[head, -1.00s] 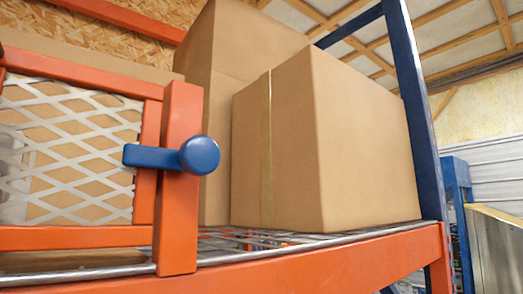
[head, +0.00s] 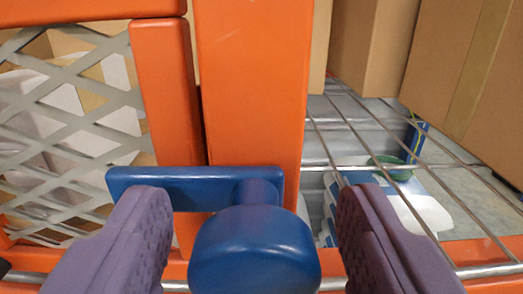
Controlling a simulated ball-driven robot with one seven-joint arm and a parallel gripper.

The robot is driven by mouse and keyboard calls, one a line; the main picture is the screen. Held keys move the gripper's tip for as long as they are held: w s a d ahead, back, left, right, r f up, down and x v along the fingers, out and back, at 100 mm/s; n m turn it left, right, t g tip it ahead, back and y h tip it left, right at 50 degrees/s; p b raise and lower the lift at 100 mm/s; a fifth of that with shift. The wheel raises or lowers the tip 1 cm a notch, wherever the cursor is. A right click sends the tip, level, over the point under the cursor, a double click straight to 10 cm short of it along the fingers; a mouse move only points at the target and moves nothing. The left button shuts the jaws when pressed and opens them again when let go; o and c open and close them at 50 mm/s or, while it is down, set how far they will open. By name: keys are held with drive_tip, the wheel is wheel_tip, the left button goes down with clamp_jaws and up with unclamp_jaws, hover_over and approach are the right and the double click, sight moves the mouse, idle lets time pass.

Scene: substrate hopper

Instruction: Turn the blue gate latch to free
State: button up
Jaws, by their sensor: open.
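The blue gate latch (head: 254,252) is close in front of me, low in the middle of the head view. Its flat bar (head: 150,187) lies level, running left from the knob across the gap between the gate frame and the orange post. My gripper (head: 255,235) is open, with one purple finger on each side of the latch knob. I cannot tell whether either finger touches it. The orange post (head: 252,90) stands upright behind the knob. The gate (head: 165,90), an orange frame with pale mesh, is at the left and lines up beside the post.
Cardboard boxes (head: 445,60) stand on the wire shelf (head: 345,168) at the right. Through the wires, a green round item (head: 392,172) and white items show below. More boxes and pale items are behind the mesh.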

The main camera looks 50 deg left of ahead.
drive_tip(key=shift+w+a, duration=0.2)
drive_tip(key=shift+w, duration=0.1)
drive_tip(key=shift+s, duration=0.1)
drive_tip(key=shift+c, duration=0.2)
drive_tip(key=c, duration=1)
